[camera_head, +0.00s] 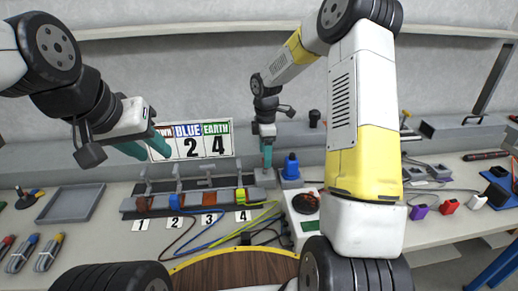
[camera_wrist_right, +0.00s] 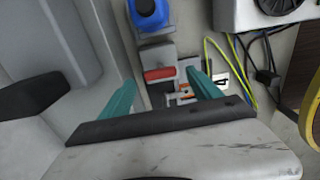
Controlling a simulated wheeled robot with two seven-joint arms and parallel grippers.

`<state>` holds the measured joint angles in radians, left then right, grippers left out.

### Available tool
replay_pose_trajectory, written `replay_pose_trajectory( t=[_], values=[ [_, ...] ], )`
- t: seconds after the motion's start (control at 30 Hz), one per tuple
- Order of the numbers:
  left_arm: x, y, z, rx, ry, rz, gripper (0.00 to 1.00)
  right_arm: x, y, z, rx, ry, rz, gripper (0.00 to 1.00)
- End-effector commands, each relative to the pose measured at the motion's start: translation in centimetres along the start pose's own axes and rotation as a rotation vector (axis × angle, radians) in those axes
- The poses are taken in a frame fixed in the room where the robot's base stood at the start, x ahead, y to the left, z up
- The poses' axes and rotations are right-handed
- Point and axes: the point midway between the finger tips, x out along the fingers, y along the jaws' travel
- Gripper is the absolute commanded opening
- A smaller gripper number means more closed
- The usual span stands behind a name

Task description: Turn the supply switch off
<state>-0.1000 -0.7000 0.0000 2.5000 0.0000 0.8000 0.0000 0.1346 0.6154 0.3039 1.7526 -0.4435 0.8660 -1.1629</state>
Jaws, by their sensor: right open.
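A grey switch with a red handle (camera_wrist_right: 164,73) shows in the right wrist view, between my right gripper's fingers. It appears to be the supply switch, but I cannot tell its on or off position. My right gripper (camera_wrist_right: 162,79) is open, with its teal fingers apart on either side of the switch; contact cannot be told. In the head view, the right gripper (camera_head: 267,157) points down at the right end of the terminal strip, and the switch is mostly hidden. My left gripper (camera_head: 146,148) is open and empty, raised above the bench at the left.
A blue plug-like part (camera_head: 291,166) stands beside the right gripper. A terminal strip (camera_head: 188,209) with numbered cards and wires lies to the left. An empty grey tray (camera_head: 72,203) lies at the left.

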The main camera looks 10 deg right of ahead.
Motion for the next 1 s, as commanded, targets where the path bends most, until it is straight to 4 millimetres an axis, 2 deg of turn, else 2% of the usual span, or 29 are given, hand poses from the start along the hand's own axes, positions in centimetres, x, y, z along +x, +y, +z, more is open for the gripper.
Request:
replay_pose_trajectory(
  t=[0.1, 0.3, 0.77, 0.87, 1.0],
  values=[
    [0.0, 0.0, 0.0, 0.0, 0.0, 0.0, 0.36, -2.4, 0.1, 0.0, 0.001, 0.001, 0.006, 0.73],
    [0.0, 0.0, 0.0, 0.0, 0.0, 0.0, 0.36, -4.9, 0.1, 0.1, 0.0, 0.0, 0.004, 0.73],
    [0.0, 0.0, 0.0, 0.0, 0.0, 0.0, 0.36, -5.8, -0.1, 0.1, 0.012, -0.001, 0.007, 0.73],
    [0.0, 0.0, 0.0, 0.0, 0.0, 0.0, 0.36, -7.7, -1.0, 0.3, 0.07, -0.005, 0.033, 0.73],
    [0.0, 0.0, 0.0, 0.0, 0.0, 0.0, 0.36, -12.2, -4.2, 0.7, 0.254, 0.002, 0.099, 0.73]
  ],
)
